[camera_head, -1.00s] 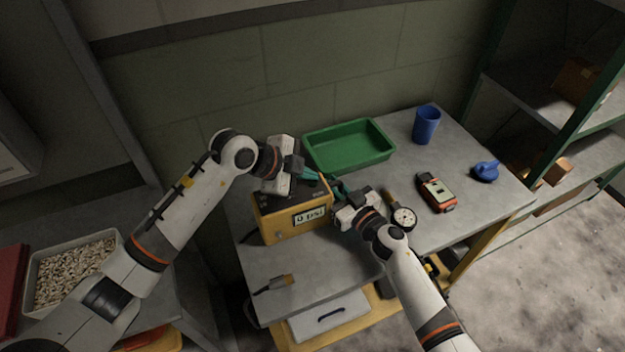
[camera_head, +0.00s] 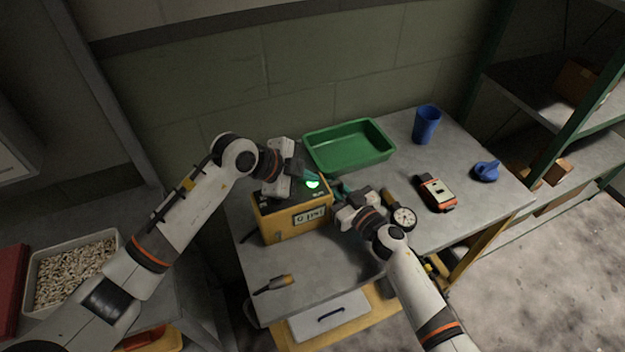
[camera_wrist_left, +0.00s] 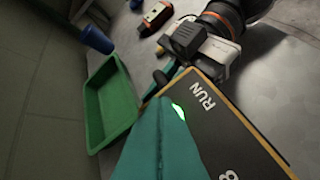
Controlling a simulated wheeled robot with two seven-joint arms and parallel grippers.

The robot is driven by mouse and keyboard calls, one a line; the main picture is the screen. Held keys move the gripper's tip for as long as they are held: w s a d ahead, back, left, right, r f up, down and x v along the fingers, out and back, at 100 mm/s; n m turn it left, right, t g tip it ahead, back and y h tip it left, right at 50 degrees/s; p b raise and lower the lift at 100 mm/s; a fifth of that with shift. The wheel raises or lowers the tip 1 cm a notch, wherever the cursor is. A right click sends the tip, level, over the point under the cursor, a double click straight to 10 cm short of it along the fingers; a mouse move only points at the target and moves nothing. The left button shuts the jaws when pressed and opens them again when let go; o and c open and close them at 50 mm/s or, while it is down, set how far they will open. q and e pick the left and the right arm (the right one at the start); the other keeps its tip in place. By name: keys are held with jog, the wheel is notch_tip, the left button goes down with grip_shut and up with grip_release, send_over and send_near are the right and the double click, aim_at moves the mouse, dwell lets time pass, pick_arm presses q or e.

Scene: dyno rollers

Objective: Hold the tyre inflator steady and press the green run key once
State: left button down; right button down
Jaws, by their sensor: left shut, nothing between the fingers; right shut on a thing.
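The yellow tyre inflator (camera_head: 283,229) stands on the grey bench, with a dark top and a front display whose characters are blurred. The green run key (camera_head: 313,184) glows bright on its top; in the left wrist view the lit key (camera_wrist_left: 180,113) shows beside the word RUN, partly hidden by my finger. My left gripper (camera_head: 308,173) is shut and empty, its teal fingertips right at the key; whether they touch it I cannot tell. My right gripper (camera_head: 339,189) is shut on the inflator at its right side; the exact grip is partly hidden.
A green tray (camera_head: 350,165) and a blue cup (camera_head: 426,125) stand behind. A round gauge (camera_head: 403,217), a red-orange meter (camera_head: 435,192) and a blue item (camera_head: 486,171) lie to the right. A cable end (camera_head: 273,284) lies in front. Bare bench shows at front left.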

pick_arm(q)
jog(key=shift+r, duration=0.75)
jog(key=shift+r, duration=0.1)
jog(key=shift+r, duration=2.45)
pick_arm(e)
jog(key=c, duration=1.4)
grip_release()
jog(key=shift+o, duration=0.2)
